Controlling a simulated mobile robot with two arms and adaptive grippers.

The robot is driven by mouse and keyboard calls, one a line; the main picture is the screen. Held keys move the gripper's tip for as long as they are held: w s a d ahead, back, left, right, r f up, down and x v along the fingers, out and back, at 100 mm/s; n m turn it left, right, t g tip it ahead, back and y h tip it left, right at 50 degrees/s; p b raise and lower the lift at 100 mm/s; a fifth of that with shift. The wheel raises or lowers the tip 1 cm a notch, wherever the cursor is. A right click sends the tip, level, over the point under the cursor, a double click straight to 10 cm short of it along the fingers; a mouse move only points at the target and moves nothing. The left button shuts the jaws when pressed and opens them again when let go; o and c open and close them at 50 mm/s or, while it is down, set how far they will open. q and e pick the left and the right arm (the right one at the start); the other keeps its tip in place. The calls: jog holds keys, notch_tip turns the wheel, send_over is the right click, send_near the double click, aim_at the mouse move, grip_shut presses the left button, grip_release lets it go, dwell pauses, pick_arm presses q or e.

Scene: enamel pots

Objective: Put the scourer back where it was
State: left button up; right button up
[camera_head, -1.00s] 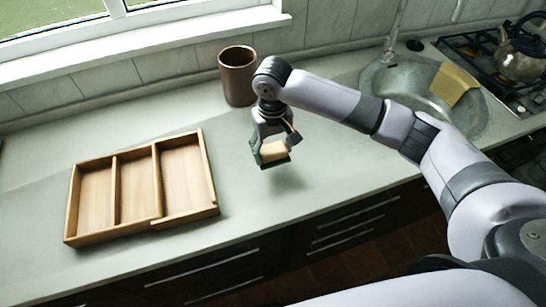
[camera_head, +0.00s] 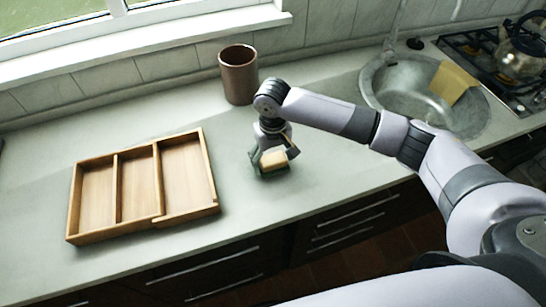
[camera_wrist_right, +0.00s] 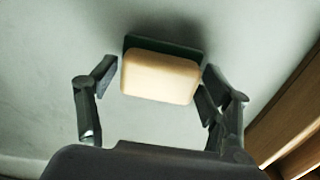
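The scourer (camera_head: 274,159) is a small block with a tan upper part and a dark green underside. It is at my right gripper (camera_head: 274,156), low over the counter between the tray and the sink. In the right wrist view, the scourer (camera_wrist_right: 160,76) lies between the two fingertips of my right gripper (camera_wrist_right: 160,70). My left gripper is not in view.
A wooden tray with three compartments (camera_head: 158,181) stands empty at left. A brown cylindrical pot (camera_head: 239,75) stands behind the gripper. The sink (camera_head: 385,85), with a tan cloth-like piece (camera_head: 453,82) on its rim, and a hob with a kettle (camera_head: 521,55) are at right. The counter (camera_head: 235,190) around the scourer is clear.

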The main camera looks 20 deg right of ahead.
aim_at(273, 159)
jog(key=shift+o, duration=0.6)
jog(key=shift+r, duration=0.4)
notch_tip(273, 159, up, 12)
jog(key=b, duration=0.2)
jog(key=shift+f, duration=0.25)
jog(key=shift+f, duration=0.1)
